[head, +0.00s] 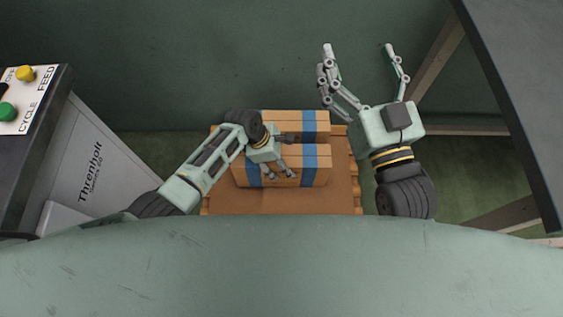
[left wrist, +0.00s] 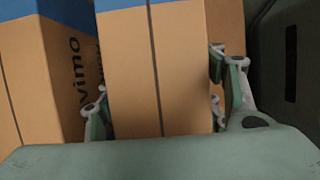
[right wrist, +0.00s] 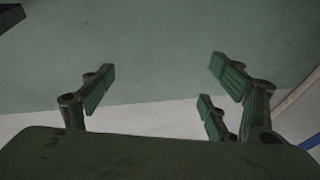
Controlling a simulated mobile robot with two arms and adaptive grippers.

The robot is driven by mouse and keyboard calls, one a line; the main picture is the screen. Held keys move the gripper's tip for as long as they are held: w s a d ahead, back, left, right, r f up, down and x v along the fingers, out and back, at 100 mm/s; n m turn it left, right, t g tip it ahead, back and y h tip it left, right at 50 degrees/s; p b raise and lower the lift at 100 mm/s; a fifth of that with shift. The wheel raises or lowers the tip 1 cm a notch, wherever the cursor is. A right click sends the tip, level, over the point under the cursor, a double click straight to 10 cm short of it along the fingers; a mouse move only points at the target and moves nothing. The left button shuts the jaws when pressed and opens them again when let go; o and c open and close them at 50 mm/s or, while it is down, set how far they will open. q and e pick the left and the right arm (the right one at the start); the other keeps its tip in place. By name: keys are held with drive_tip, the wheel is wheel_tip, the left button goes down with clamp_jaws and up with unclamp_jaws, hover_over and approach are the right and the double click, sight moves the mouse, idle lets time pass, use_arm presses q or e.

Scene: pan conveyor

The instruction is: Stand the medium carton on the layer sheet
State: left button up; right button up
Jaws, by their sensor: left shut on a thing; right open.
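A brown carton with blue bands, which I take as the medium carton (head: 308,160), is over the brown layer sheet (head: 290,203) on the pallet. My left gripper (head: 286,156) is shut on it, its fingers on opposite sides. The left wrist view shows this carton (left wrist: 178,75) between the fingers (left wrist: 160,112). I cannot tell whether its base touches the sheet. A similar carton (head: 312,119) stands just behind it. My right gripper (head: 359,48) is open and empty, raised to the right; its spread fingers also show in the right wrist view (right wrist: 160,85).
A Threnholt machine (head: 90,165) with yellow and green buttons stands at the left. A dark conveyor surface or tabletop (head: 515,75) on a wooden frame is at the right. The front strip of the layer sheet looks bare.

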use_arm(q)
drive_tip(key=shift+f, duration=0.25)
use_arm(e)
drive_tip(key=shift+s+r+t, duration=0.25)
drive_tip(key=shift+r+t, duration=0.45)
drive_tip(key=shift+r, duration=0.4)
use_arm(q)
drive_tip(key=o, duration=1.8)
drive_tip(key=shift+f, duration=0.1)
